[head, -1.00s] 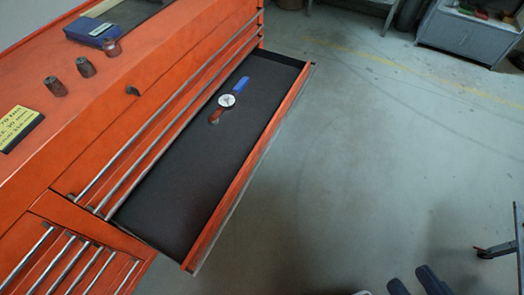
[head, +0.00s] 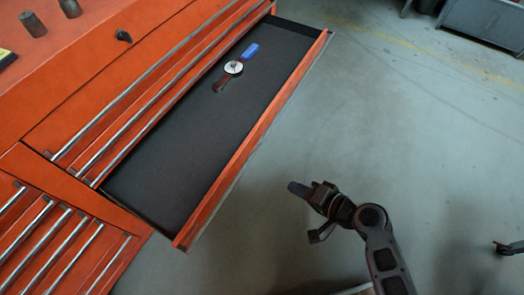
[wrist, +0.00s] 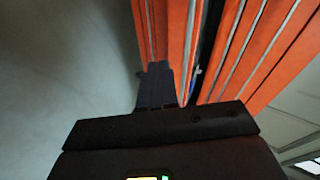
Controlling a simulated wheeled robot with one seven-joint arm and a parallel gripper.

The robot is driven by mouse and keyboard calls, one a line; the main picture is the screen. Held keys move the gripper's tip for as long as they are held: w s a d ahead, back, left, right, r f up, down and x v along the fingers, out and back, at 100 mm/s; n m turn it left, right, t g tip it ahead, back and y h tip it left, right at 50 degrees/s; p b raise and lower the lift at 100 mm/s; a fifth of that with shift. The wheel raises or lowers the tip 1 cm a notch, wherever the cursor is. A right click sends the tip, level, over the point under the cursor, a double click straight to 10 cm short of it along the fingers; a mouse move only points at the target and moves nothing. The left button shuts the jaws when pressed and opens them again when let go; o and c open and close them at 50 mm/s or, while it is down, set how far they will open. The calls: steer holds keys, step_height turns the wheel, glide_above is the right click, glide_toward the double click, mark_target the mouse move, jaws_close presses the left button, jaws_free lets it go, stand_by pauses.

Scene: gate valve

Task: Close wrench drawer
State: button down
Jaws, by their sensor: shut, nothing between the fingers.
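The wrench drawer (head: 200,130) is pulled out of the orange tool chest, with a dark lined floor and an orange front (head: 250,150). A tool with a round white dial (head: 233,68) and a blue part (head: 250,50) lies inside it. My gripper (head: 298,188) is in the air to the right of the drawer front, apart from it in the head view, shut and empty. In the wrist view the gripper fingers (wrist: 157,85) are together, pointing toward orange drawer fronts (wrist: 172,30).
The tool chest (head: 110,60) has more closed drawers with long metal handles at the lower left (head: 60,235). Small dark cylinders (head: 33,24) stand on its top. A grey cabinet (head: 485,22) stands at the far right.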

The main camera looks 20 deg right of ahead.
steer(key=w+r+y+b, duration=0.1)
steer(key=w+y+b, duration=0.15)
steer(key=w, duration=0.65)
steer(key=y, duration=0.1)
glide_toward(245, 143)
steer(key=x, duration=0.5)
steer(key=shift+w+a+f, duration=0.1)
steer(key=shift+w+a, duration=0.1)
steer(key=shift+a, duration=0.05)
steer(key=shift+w+a+b, duration=0.2)
steer(key=shift+b, duration=0.1)
steer(key=w+a+b, duration=0.7)
steer(key=w+a, duration=0.1)
steer(key=w+a+b, duration=0.7)
steer(key=w+a, duration=0.2)
steer(key=shift+w+a+f+b, duration=0.1)
steer(key=shift+a+f+b, duration=0.1)
steer(key=shift+b, duration=0.15)
steer(key=shift+w+a+r+b, duration=0.2)
steer(key=shift+w+a+b, duration=0.1)
steer(key=shift+w+a, duration=0.15)
steer(key=shift+d, duration=0.1)
